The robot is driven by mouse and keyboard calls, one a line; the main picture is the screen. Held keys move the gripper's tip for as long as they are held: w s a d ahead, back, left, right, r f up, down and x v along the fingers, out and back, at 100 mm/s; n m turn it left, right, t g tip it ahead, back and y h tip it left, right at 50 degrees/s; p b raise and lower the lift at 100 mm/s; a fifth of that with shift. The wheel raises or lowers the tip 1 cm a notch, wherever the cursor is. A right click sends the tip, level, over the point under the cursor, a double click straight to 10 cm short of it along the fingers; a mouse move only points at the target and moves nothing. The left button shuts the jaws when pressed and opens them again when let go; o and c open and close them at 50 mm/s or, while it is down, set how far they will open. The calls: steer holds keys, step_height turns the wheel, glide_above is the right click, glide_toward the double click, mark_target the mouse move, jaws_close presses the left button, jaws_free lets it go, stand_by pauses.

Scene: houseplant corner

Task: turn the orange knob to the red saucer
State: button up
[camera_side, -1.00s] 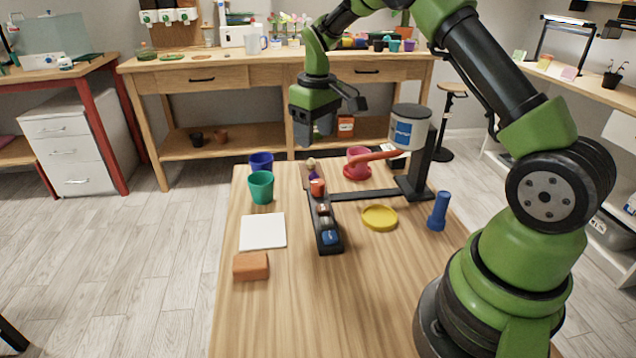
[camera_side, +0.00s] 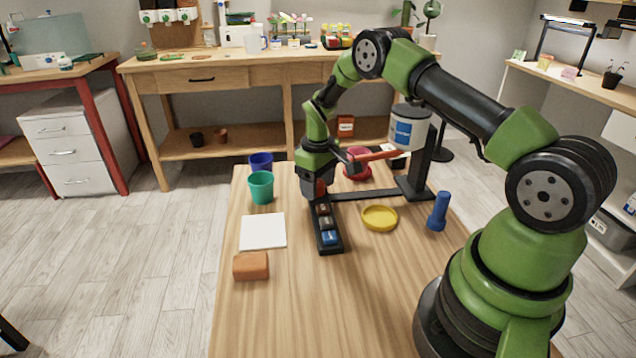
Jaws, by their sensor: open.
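The orange knob (camera_side: 321,187) stands at the far end of a black strip (camera_side: 331,248) on the wooden table. Only a small part of it shows, because my gripper (camera_side: 318,193) is down over it, pointing at the table. The gripper is open, with its fingers around or right beside the knob; I cannot tell whether they touch it. The red saucer (camera_side: 358,178) lies to the right of the knob, with a red pot on it, partly behind a red-orange spout (camera_side: 375,156).
A white and blue canister (camera_side: 408,132) hangs on a black stand (camera_side: 416,188) close right of my gripper. Green (camera_side: 261,187) and blue (camera_side: 260,160) pots stand left. A yellow saucer (camera_side: 380,218), blue bottle (camera_side: 438,212), white pad (camera_side: 263,232) and brown block (camera_side: 251,266) lie nearer.

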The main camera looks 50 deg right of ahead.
steer(key=c, duration=0.9)
steer(key=shift+c, duration=0.2)
steer(key=shift+m, duration=0.4)
steer(key=m, duration=0.4)
steer(key=shift+m, duration=2.5)
steer(key=o, duration=0.9)
